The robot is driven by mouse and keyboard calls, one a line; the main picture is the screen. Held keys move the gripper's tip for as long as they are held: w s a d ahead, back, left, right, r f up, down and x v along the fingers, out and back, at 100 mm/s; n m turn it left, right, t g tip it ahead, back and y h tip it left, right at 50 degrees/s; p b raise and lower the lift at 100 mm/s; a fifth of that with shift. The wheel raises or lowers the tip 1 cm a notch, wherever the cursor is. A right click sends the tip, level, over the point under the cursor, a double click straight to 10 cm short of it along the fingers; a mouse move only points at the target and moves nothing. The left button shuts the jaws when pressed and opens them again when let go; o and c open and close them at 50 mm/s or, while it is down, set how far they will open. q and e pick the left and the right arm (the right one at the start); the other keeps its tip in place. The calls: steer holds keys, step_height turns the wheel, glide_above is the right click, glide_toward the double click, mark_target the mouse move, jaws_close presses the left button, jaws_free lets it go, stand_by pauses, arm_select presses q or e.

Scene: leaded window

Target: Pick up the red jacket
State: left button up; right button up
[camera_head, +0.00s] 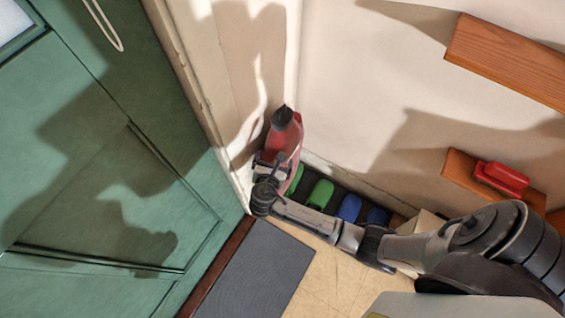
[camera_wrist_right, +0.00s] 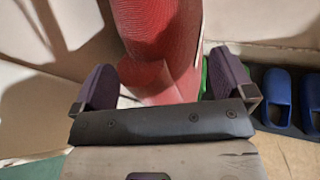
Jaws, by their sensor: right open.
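The red jacket (camera_head: 287,133) hangs in the corner beside the green door, with a dark piece at its top. My right gripper (camera_head: 270,160) is at the jacket's lower part, on its door side. In the right wrist view the jacket (camera_wrist_right: 160,35) fills the upper middle, in line with the gap between the two spread fingers of my right gripper (camera_wrist_right: 165,85). The gripper is open; I cannot tell whether a finger touches the cloth. My left gripper is not in view.
Green slippers (camera_head: 320,194) and blue slippers (camera_head: 349,208) stand on a dark tray along the wall, below my right arm. A grey mat (camera_head: 252,268) lies by the green door (camera_head: 110,170). Wooden shelves (camera_head: 510,62) jut from the right wall, the lower one holding a red object (camera_head: 502,179).

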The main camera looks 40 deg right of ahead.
mark_target(276, 153)
steer(key=shift+w+d+f, duration=0.1)
steer(key=shift+w+d, duration=0.15)
steer(key=shift+w, duration=0.05)
steer(key=shift+w+d+f+b, duration=0.25)
steer(key=shift+d+b, duration=0.2)
steer(key=shift+b, duration=0.25)
steer(key=b+x, duration=0.2)
steer(key=x, duration=0.2)
steer(key=shift+r+b, duration=0.1)
steer(key=shift+b, duration=0.3)
steer(key=shift+d, duration=0.15)
steer(key=shift+r, duration=0.1)
steer(key=shift+c, duration=0.8)
steer(key=c, duration=1.2)
steer(key=shift+o, duration=0.2)
steer(key=shift+r, duration=0.1)
steer(key=shift+r, duration=0.1)
